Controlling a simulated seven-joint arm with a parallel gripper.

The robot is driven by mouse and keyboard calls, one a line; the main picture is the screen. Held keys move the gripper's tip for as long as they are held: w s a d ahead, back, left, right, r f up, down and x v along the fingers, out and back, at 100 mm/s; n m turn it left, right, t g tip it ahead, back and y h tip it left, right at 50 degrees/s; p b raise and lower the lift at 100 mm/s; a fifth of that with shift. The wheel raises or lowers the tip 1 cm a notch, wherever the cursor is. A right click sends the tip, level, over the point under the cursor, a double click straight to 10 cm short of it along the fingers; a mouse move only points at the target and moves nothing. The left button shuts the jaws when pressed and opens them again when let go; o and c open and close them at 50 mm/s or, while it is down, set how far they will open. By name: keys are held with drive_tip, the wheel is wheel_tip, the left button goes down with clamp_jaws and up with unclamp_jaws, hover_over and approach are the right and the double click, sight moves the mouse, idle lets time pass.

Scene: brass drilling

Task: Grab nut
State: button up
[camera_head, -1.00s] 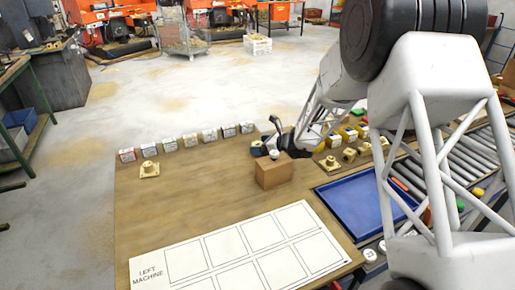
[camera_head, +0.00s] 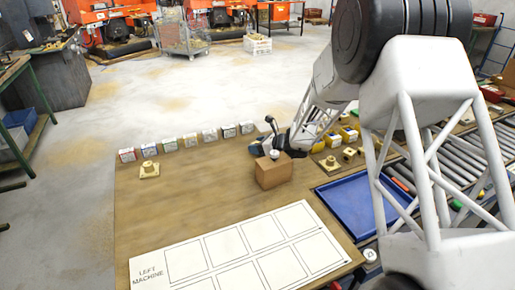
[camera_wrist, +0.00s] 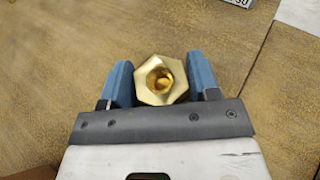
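The nut (camera_wrist: 162,79) is a brass hexagon with a round threaded hole, low over or on the brown table top in the wrist view. My gripper (camera_wrist: 161,61) has its two blue fingers on either side of the nut. A thin gap seems to show on the right; the left finger is very close to the nut, and contact there is unclear. In the head view my gripper (camera_head: 271,137) is low over the far side of the table, behind a cardboard box. The nut cannot be made out in that view.
The cardboard box (camera_head: 272,174) stands just in front of my gripper. Small labelled boxes (camera_head: 190,141) line the far edge. A brass flange (camera_head: 149,170) stands at left and more brass parts (camera_head: 331,164) at right. A blue tray (camera_head: 352,204) and white marked sheet (camera_head: 237,250) lie nearer.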

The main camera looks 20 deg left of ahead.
drive_tip(key=c, duration=0.7)
drive_tip(key=shift+c, duration=0.2)
drive_tip(key=shift+r, duration=0.15)
drive_tip(key=shift+r, duration=4.9)
